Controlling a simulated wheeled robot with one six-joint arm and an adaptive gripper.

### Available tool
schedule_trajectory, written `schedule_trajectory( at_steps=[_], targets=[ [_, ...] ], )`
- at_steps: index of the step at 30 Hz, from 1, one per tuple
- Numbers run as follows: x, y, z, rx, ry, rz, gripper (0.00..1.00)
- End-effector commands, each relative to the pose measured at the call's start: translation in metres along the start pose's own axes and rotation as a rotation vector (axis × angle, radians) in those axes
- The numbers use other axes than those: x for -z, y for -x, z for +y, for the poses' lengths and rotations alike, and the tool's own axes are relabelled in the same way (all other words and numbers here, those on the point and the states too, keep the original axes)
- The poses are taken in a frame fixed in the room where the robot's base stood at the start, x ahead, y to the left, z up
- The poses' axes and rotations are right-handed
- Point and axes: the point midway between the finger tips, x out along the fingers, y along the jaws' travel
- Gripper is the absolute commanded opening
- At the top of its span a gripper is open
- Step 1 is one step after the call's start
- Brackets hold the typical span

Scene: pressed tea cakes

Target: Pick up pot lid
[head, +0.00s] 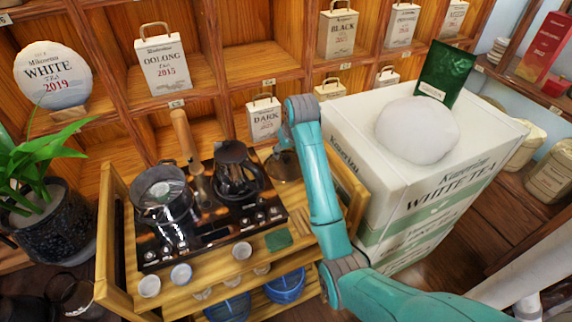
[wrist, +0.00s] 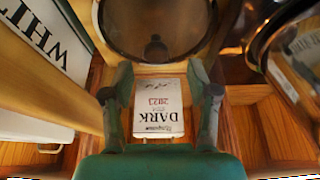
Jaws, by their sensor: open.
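The pot lid (head: 286,167) is a round, dark glass disc with a shiny rim. It lies at the right end of the black hob on the wooden cart, beside the dark pot (head: 236,170). In the wrist view the lid (wrist: 155,20) is at the top centre, with a small dark knob facing me. My gripper (wrist: 160,74) is open, its two fingers apart and nothing between them. Its fingertips appear just short of the lid, with the knob roughly centred between them. In the head view my gripper (head: 283,142) is partly hidden by my arm.
A glass vessel (head: 160,194) stands on the hob's left. Several small cups (head: 242,251) line the cart's front. White tea boxes (head: 350,130) rise close on the right. A DARK tea packet (wrist: 158,108) stands in the shelf behind. The cart's wooden side rail (wrist: 40,75) runs close by.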

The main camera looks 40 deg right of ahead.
Motion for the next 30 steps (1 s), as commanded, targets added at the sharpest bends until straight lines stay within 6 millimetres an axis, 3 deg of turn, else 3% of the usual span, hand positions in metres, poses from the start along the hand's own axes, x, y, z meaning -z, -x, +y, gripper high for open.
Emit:
schedule_trajectory(
  at_steps=[9,18,19,26,30],
  targets=[
    [-0.002,-0.041,0.005,0.000,0.000,-0.002,0.59],
    [-0.002,-0.046,0.005,0.000,0.000,0.001,0.59],
    [-0.002,-0.046,0.005,0.000,0.000,0.001,0.56],
    [-0.002,-0.046,0.005,0.000,0.000,0.000,0.00],
    [-0.002,-0.046,0.005,0.000,0.000,0.001,0.00]
  ],
)
